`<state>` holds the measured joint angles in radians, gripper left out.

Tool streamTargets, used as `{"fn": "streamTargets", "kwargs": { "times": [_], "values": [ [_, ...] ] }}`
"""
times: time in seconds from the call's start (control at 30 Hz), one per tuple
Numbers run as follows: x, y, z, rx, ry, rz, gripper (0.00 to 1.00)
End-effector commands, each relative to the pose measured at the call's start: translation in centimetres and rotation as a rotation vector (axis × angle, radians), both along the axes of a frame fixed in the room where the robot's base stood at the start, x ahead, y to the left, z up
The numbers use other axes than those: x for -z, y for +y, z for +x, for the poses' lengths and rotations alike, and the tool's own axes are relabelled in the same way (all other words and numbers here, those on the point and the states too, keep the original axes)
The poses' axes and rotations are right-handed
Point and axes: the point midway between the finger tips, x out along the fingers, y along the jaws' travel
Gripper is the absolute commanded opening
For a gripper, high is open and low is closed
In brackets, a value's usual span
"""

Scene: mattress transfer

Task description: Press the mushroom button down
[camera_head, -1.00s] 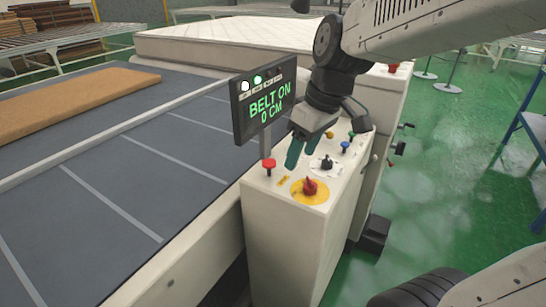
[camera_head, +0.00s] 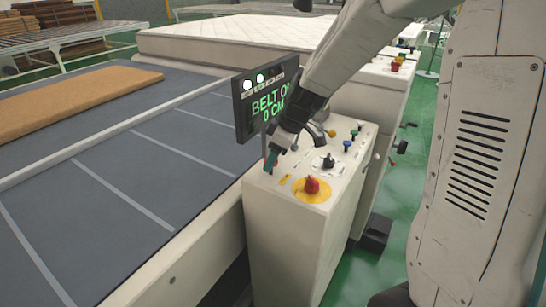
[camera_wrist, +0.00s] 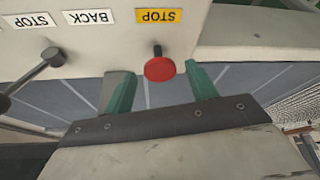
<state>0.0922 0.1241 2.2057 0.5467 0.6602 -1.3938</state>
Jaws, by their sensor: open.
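A red mushroom button (camera_wrist: 159,68) on a short stem shows in the wrist view, beside a yellow STOP label (camera_wrist: 158,16). My gripper (camera_wrist: 158,72) is open, with one green finger on each side of the button in that view. I cannot tell its height above the button or whether it touches. In the head view my gripper (camera_head: 271,161) is at the left edge of the control panel (camera_head: 270,187) and mostly hides this button. A second red button (camera_head: 312,185) stands on a yellow disc at the panel's front.
A screen (camera_head: 262,105) stands close behind my gripper. A black knob (camera_head: 328,162) and several coloured buttons are to the right. The belt (camera_head: 110,210) with a brown slab (camera_head: 60,102) lies left; a white mattress (camera_head: 230,40) is behind.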

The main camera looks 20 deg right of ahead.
Motion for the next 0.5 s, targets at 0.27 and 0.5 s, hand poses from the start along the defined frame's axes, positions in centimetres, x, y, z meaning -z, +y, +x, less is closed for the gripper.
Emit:
{"fn": "streamTargets", "kwargs": {
  "times": [0.27,0.5],
  "values": [
    [0.59,0.22,0.12,0.000,0.000,0.000,0.57],
    [0.58,0.20,0.12,0.000,0.000,0.000,0.12]
  ]
}}
